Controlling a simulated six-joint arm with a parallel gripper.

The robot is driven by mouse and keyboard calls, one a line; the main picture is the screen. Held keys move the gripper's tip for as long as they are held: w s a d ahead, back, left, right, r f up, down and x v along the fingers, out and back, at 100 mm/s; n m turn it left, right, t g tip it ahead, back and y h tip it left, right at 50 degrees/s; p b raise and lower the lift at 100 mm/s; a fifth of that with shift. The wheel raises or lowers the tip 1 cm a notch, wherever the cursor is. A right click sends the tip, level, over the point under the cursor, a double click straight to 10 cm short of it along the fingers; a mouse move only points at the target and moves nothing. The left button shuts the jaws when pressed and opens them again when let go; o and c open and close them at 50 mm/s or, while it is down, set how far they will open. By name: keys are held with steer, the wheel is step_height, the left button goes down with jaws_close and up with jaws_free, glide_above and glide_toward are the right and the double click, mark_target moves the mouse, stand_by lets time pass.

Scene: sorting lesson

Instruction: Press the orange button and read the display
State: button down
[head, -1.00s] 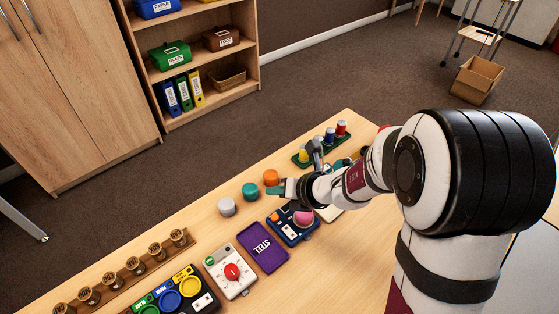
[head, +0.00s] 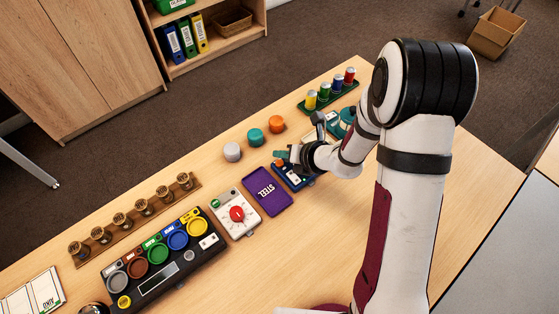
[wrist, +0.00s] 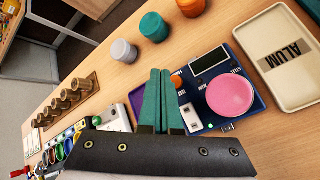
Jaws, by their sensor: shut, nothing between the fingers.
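A blue device (wrist: 244,117) shows in the wrist view with a small orange button (wrist: 177,82), a dark display (wrist: 208,61) and a round pink disc (wrist: 230,95). I can read no figures on the display. In the head view the device (head: 291,180) is partly hidden by my arm. My gripper (wrist: 160,72) has its teal fingers together and empty. In the wrist view they overlap the device's left side, just left of the orange button. I cannot tell whether they touch it. In the head view my gripper (head: 279,155) is at the device's far edge.
Grey (head: 232,152), teal (head: 256,138) and orange (head: 277,124) cylinders stand behind the device. A purple STEEL tray (head: 266,191) and a white box with a red dial (head: 237,214) are left of it. An ALUM tray (wrist: 302,88) lies to its right.

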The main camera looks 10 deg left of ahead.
steer(key=shift+f, duration=0.6)
stand_by(1.6)
steer(key=shift+f, duration=0.4)
steer(key=shift+f, duration=0.45)
stand_by(0.4)
steer(key=shift+r, duration=0.85)
step_height(320, 180, up, 5)
steer(key=shift+r, duration=0.1)
stand_by(0.5)
